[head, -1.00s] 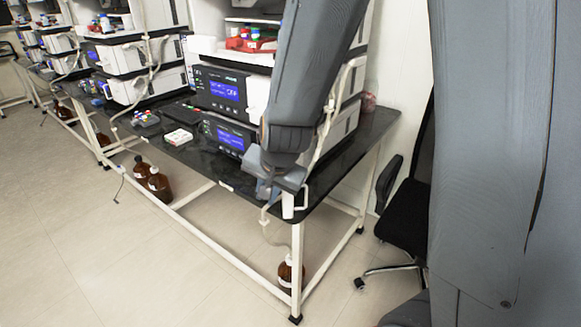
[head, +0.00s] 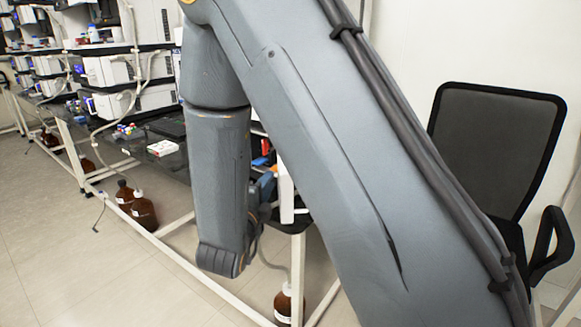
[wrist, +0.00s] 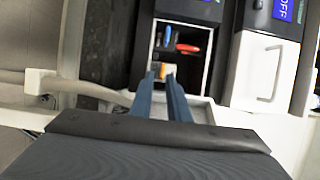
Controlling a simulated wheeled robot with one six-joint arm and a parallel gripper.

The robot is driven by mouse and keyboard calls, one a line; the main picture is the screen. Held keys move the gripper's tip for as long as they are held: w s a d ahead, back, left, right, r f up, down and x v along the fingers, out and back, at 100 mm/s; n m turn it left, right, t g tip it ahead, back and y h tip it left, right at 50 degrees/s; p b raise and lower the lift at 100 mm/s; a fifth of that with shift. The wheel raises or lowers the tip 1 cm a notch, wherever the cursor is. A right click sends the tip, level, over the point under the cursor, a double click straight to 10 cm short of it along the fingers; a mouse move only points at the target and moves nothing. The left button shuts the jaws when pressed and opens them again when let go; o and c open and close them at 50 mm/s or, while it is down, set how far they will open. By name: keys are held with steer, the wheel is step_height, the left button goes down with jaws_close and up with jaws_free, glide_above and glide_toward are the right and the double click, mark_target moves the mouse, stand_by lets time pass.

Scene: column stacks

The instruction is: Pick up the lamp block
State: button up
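In the wrist view my gripper (wrist: 159,78) shows two blue fingers with a gap between them, so it is open. A small orange-and-white block (wrist: 158,69) lies just beyond the fingertips, at the near end of a dark open compartment (wrist: 190,75). It may be the lamp block; I cannot tell for sure. I cannot tell whether the fingertips touch it. In the head view my arm covers most of the work area, and neither the fingertips nor this block can be made out.
The compartment also holds a blue-handled item (wrist: 167,36) and a red-handled item (wrist: 187,48). A white panel with a handle (wrist: 265,80) stands to the right. In the head view a black chair (head: 498,150) is at right and brown bottles (head: 144,212) stand under the bench.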

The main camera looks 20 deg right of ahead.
mark_target(273, 170)
steer(key=x, duration=0.7)
steer(key=shift+w+d+r, duration=0.1)
steer(key=shift+w+r, duration=0.15)
steer(key=shift+w, duration=0.1)
jaws_close()
